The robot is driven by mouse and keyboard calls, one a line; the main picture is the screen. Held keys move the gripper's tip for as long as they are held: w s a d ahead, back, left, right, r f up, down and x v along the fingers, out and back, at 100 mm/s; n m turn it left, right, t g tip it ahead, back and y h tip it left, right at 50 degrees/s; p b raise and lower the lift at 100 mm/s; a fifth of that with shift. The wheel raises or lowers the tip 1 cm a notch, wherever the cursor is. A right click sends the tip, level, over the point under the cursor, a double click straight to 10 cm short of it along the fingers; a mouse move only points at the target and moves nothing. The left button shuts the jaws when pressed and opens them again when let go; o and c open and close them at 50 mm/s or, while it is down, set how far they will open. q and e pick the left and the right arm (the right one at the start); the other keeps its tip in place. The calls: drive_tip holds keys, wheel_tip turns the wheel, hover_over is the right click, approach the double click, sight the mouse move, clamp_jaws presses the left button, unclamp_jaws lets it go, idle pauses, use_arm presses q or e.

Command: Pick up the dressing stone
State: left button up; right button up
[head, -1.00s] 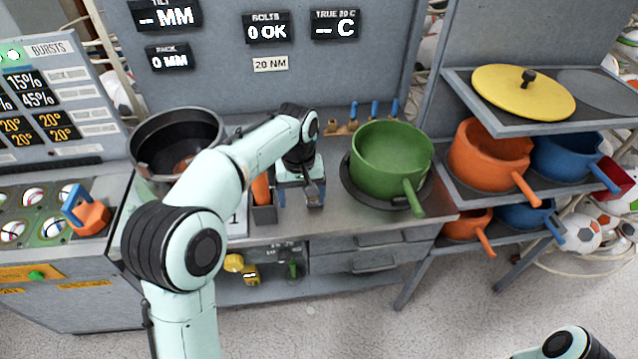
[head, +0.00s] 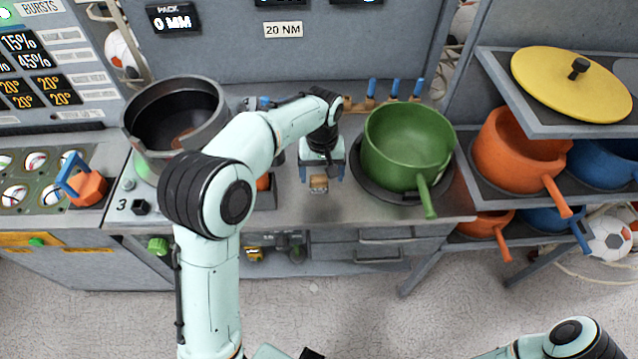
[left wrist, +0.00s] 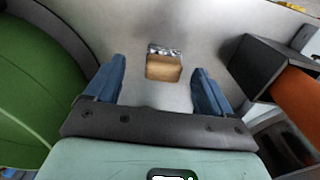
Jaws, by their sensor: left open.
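The dressing stone appears to be a small tan block with a grey speckled end. It lies on the steel worktop in the head view (head: 319,184) and in the left wrist view (left wrist: 163,67). My left gripper (head: 320,171) points down over the worktop, with its two blue fingers apart. In the left wrist view the stone shows in the gap between the fingertips (left wrist: 160,69), apart from both fingers. The exact height of the fingers above it is hard to tell. My right gripper is out of view.
A green pot (head: 405,145) stands on a dark round plate close to the right of my left gripper. A dark holder with an orange item (left wrist: 295,90) stands on the gripper's other side. A black pot (head: 180,115) stands farther left. Shelves with orange and blue pots (head: 520,150) are at right.

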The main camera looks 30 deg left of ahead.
sight(319, 179)
use_arm(q)
drive_tip(key=f, duration=0.5)
drive_tip(key=shift+a, duration=0.4)
drive_tip(key=shift+w, duration=0.1)
drive_tip(key=c, duration=1.2)
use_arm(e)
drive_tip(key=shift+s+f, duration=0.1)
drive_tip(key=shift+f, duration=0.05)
use_arm(q)
wheel_tip(319, 179, up, 20)
drive_tip(key=p, duration=0.3)
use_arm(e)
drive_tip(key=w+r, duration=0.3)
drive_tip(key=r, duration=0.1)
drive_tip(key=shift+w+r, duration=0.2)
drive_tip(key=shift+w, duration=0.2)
